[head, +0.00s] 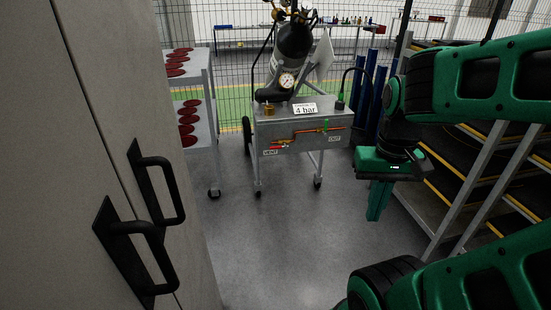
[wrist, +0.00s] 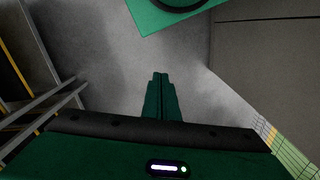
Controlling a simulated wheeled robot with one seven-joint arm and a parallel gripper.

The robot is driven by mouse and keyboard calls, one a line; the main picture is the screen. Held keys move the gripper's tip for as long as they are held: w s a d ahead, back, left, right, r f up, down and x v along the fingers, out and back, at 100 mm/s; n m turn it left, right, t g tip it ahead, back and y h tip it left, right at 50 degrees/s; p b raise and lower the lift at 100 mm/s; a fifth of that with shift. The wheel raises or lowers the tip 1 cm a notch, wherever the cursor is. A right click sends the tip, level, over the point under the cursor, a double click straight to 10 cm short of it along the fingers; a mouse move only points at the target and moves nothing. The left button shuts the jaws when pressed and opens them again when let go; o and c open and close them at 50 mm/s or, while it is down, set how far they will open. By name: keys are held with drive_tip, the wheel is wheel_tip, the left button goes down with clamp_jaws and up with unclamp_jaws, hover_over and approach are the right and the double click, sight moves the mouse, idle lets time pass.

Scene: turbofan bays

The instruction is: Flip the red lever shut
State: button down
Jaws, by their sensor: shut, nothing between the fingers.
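The red lever (head: 278,147) is small and sits at the left of the front face of a grey wheeled cart (head: 330,142), near a label that seems to read VENT. A green handle (head: 325,125) and an orange pipe are to its right, near an OUT label. At this size I cannot tell exactly how the red lever is turned. My gripper (head: 376,218) hangs fingers down, to the right of the cart and nearer to me, apart from it. In the wrist view my gripper (wrist: 158,76) is shut and empty over the bare floor. The lever is not in the wrist view.
The cart carries a dark gas bottle (head: 294,42), a pressure gauge (head: 287,80) and a "4 bar" sign (head: 305,109). A cabinet with black handles (head: 160,190) stands close at left. Shelves (head: 200,105) with red discs are behind it. A rack (head: 475,170) stands at right. The middle floor is clear.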

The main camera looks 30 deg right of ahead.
drive_tip(key=w+d+f+n+t+h, duration=0.1)
drive_tip(key=w+d+f+n+h, duration=0.25)
drive_tip(key=w+d, duration=0.85)
drive_tip(key=w+d+f+n+t+h, duration=0.25)
drive_tip(key=w+d+n+h, duration=0.4)
drive_tip(key=w, duration=0.95)
drive_tip(key=w+d+f+n+t+h, duration=0.1)
drive_tip(key=w+d+f+n+h, duration=0.2)
drive_tip(key=w+d, duration=1)
drive_tip(key=w+a+f+n+t, duration=0.4)
drive_tip(key=w+f+n, duration=0.2)
drive_tip(key=w+n, duration=0.15)
drive_tip(key=w+a+f+n+t, duration=0.35)
drive_tip(key=w+f+n, duration=0.25)
drive_tip(key=w, duration=0.2)
drive_tip(key=w+a+f+n+t+y, duration=0.2)
drive_tip(key=a+f+n+t+y, duration=0.1)
drive_tip(key=a+f+n, duration=0.3)
drive_tip(key=w+a+f+n+t+y, duration=0.2)
drive_tip(key=a+f+n+y, duration=0.2)
drive_tip(key=f, duration=0.6)
drive_tip(key=a+n, duration=0.2)
drive_tip(key=a, duration=0.1)
drive_tip(key=shift+f+n+t+y, duration=0.2)
drive_tip(key=shift+n+t+y, duration=0.15)
drive_tip(key=shift+t+y, duration=0.05)
drive_tip(key=shift+w, duration=0.1)
